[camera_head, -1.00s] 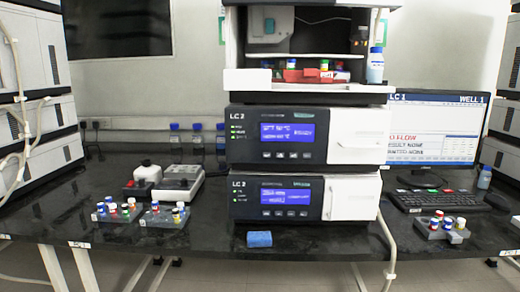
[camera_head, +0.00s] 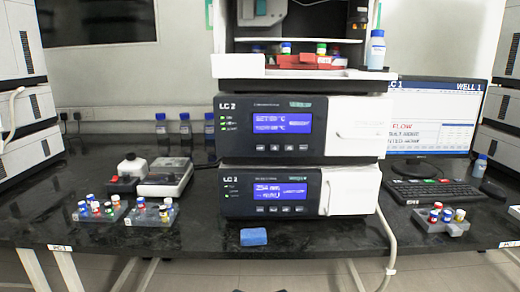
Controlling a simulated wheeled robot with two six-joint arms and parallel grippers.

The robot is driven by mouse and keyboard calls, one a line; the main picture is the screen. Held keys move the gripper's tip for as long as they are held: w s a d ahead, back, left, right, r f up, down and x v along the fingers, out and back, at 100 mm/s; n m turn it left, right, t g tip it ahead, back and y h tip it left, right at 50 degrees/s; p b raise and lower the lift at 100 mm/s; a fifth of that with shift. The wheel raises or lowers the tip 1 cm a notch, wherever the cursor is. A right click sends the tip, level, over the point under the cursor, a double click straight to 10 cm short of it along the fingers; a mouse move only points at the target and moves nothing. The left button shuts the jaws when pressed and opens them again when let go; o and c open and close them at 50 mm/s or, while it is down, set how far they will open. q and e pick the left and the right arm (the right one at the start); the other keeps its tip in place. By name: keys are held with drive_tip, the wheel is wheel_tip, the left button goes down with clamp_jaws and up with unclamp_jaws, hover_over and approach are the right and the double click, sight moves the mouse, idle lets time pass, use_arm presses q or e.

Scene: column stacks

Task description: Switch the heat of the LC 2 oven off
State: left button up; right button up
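The LC 2 stack stands in the middle of the black bench. Its upper module, the LC 2 oven (camera_head: 234,128), has a blue display (camera_head: 270,123) with temperature-like lines ending in °C; the digits are too blurred to read surely. A row of small buttons (camera_head: 275,148) sits under the display, and green indicator lights (camera_head: 228,124) glow at its left. A white door (camera_head: 355,125) covers its right side. A second LC 2 module (camera_head: 240,203) with its own blue display sits below.
A monitor (camera_head: 430,115) and keyboard (camera_head: 432,192) stand right of the stack. A blue block (camera_head: 253,237) lies at the front edge. Vial racks (camera_head: 100,211) and a small grey device (camera_head: 166,177) stand left. A cable (camera_head: 388,235) hangs at the front right.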

clamp_jaws()
idle(1.4)
